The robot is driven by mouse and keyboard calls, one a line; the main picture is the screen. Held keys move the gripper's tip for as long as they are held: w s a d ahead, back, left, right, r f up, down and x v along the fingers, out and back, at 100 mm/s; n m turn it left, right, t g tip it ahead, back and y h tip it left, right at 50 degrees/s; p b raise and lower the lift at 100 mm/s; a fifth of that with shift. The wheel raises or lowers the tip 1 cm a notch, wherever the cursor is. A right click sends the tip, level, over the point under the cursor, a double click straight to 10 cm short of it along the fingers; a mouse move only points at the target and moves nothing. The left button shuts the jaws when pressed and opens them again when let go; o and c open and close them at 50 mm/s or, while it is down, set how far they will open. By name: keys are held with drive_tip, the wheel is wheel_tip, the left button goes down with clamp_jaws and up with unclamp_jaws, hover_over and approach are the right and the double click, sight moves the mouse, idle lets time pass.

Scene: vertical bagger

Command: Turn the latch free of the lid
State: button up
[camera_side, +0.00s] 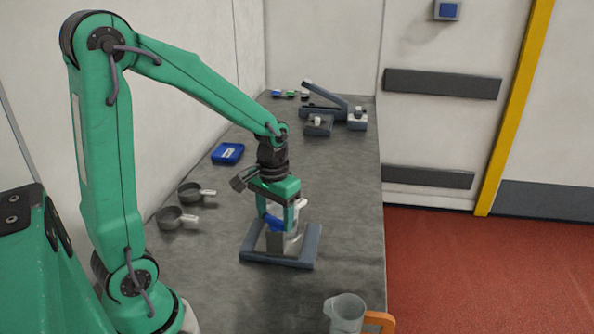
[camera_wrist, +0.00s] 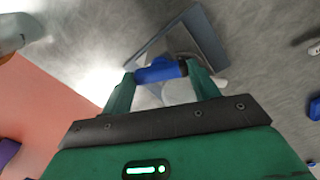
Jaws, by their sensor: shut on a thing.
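My gripper (camera_side: 280,212) points down over a small grey and white device on a slate-grey base frame (camera_side: 303,260) on the bench. Its fingers are shut on a blue bar (camera_side: 275,224), which looks like the latch. In the wrist view the blue bar (camera_wrist: 160,72) lies across between the two green fingertips. A pale rounded part, perhaps the lid, shows below the bar, partly hidden by the gripper. I cannot tell whether the latch overlaps the lid. The base frame (camera_wrist: 205,38) also shows in the wrist view.
Two metal cups (camera_side: 190,193) with handles and a blue tray (camera_side: 228,153) lie to the left. A clear jug (camera_side: 345,313) with an orange handle stands at the front right. Grey equipment (camera_side: 318,125) stands at the back. Bench right of the device is clear.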

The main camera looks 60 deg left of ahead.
drive_tip(key=shift+n, duration=2.5)
drive_tip(key=o, duration=1.1)
drive_tip(key=shift+r, duration=0.1)
drive_tip(key=shift+r, duration=2.45)
